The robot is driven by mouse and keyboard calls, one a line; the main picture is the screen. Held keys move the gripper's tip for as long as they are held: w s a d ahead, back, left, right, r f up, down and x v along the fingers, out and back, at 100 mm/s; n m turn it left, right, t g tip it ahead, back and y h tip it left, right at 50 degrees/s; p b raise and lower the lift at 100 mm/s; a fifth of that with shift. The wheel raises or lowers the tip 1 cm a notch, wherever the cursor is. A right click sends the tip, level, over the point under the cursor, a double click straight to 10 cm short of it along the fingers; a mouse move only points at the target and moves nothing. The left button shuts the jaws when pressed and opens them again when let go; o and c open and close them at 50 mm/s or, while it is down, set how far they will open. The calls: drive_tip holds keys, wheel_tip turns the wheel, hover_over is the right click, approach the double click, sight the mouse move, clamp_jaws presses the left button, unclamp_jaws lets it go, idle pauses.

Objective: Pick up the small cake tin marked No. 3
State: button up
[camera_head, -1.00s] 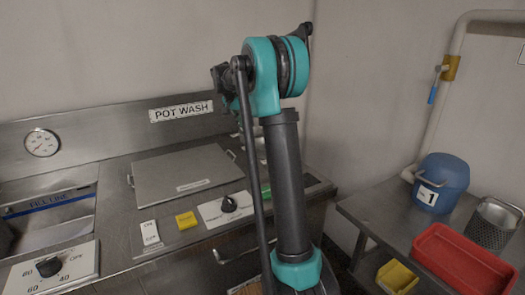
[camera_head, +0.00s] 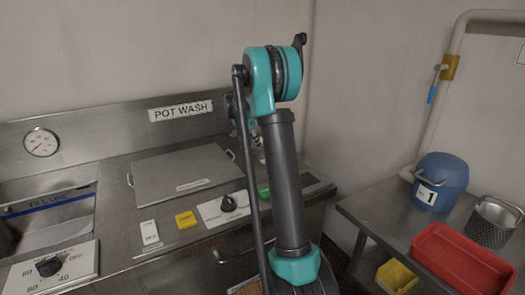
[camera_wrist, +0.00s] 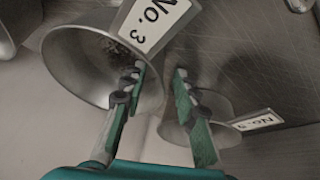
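The small grey metal cake tin (camera_wrist: 75,65) lies at the left of the wrist view, its open mouth toward the camera. Its white tag (camera_wrist: 155,18) reads No. 3. My gripper (camera_wrist: 159,69) is open. Its left finger overlaps the tin's mouth and its right finger is outside the rim, with the rim's right edge between them. A gap shows between the fingers; I cannot tell whether either touches the tin. A second tin shape with a turned tag (camera_wrist: 255,121) shows behind the right finger, possibly a reflection. In the head view, my arm hides the gripper and tin.
Another metal vessel (camera_wrist: 12,28) is at the wrist view's top left. In the head view, the pot wash counter has a lid (camera_head: 185,172) and knobs.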

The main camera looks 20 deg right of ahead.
drive_tip(key=shift+c, duration=0.4)
clamp_jaws()
drive_tip(key=shift+r, duration=0.15)
